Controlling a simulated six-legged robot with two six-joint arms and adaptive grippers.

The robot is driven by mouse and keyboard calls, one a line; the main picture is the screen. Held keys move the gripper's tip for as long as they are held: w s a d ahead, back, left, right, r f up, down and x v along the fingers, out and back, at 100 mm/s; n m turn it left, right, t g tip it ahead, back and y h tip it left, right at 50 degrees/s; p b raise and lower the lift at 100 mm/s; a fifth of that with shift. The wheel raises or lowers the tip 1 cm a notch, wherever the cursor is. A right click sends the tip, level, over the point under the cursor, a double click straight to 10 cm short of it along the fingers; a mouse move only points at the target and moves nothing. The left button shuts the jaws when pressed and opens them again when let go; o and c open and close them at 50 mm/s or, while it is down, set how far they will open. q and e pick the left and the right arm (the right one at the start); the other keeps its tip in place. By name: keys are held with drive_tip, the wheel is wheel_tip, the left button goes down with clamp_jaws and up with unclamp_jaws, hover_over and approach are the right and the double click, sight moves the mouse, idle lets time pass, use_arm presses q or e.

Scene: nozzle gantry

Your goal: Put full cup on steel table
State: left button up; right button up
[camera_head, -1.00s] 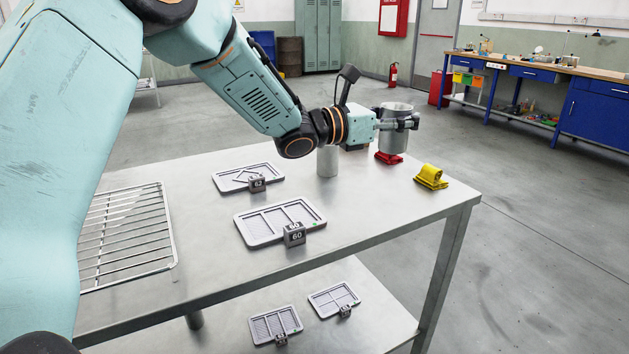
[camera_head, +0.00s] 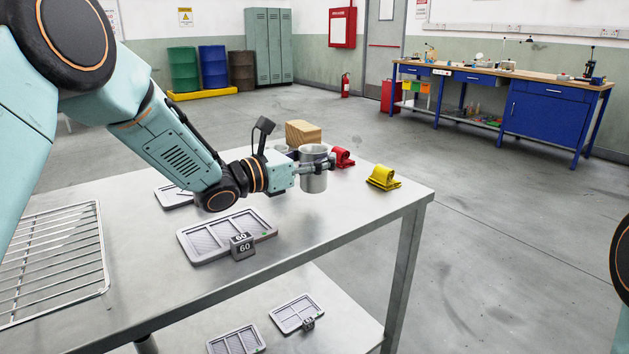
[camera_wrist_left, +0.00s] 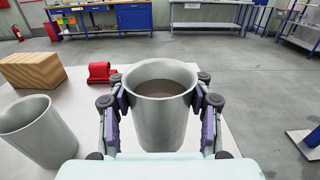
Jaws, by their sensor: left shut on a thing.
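My left gripper (camera_head: 322,166) is shut on a grey metal cup (camera_head: 313,180), its fingers on both sides below the rim. In the left wrist view the held cup (camera_wrist_left: 163,120) is upright and has brownish-grey contents below its rim. The steel table (camera_head: 345,212) lies under it; I cannot tell whether the cup's base touches the top. A second grey cup (camera_wrist_left: 38,133) stands to the left in the left wrist view, and its inside looks empty. In the head view it is mostly hidden behind my left wrist. My right gripper is out of view.
A partitioned tray (camera_head: 205,243) with a "60" block (camera_head: 243,246) and a wire rack (camera_head: 50,265) are on the table. Bare steel lies in front of the cup.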

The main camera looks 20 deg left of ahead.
sight(320, 176)
use_arm(q)
drive_tip(key=shift+s+f, duration=0.15)
drive_tip(key=shift+f, duration=0.4)
drive_tip(key=f, duration=0.2)
drive_tip(key=f+b, duration=0.1)
drive_tip(key=shift+w, duration=0.25)
drive_tip(key=shift+s+r, duration=0.15)
drive_tip(key=o, duration=1)
drive_tip(key=shift+f, duration=0.25)
drive_tip(key=o, duration=0.4)
drive_tip(key=shift+r, duration=0.1)
